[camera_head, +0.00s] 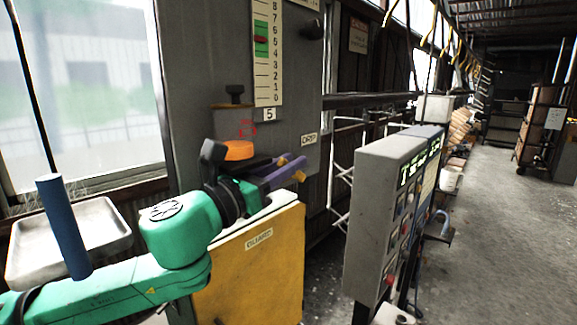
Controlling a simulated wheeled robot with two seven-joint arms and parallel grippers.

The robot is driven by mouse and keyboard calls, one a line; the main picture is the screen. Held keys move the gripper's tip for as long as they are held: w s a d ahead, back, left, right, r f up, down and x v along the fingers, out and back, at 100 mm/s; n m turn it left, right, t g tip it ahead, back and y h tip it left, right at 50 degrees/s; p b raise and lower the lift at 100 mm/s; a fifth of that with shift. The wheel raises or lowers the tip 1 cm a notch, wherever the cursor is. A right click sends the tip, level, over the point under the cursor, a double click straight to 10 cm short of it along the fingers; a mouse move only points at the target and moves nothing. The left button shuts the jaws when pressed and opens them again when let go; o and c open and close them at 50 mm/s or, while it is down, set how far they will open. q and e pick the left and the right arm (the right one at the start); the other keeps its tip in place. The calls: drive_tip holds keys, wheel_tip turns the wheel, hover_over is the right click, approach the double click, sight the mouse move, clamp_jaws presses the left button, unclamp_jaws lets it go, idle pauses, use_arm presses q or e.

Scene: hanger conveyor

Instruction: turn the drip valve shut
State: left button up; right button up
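A white DRIP label (308,139) is on the grey panel (205,60). I cannot make out a valve handle clearly below it. A clear cup with an orange band (238,150) and a black knob (235,91) on top stands left of the label. My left gripper (290,168), purple with yellow at its tips, reaches in front of the panel, just below and left of the label. It covers part of the panel there. Whether its fingers are apart or touch anything is unclear. My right gripper is out of view.
A yellow GUARD box (250,270) stands below the gripper. A grey control console (385,200) stands to the right. A metal tray (95,230) and a blue post (64,228) are at left. The floor (500,240) at far right is mostly clear.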

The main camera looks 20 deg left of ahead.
use_arm(q)
drive_tip(key=shift+w+f, duration=0.1)
drive_tip(key=shift+f, duration=0.15)
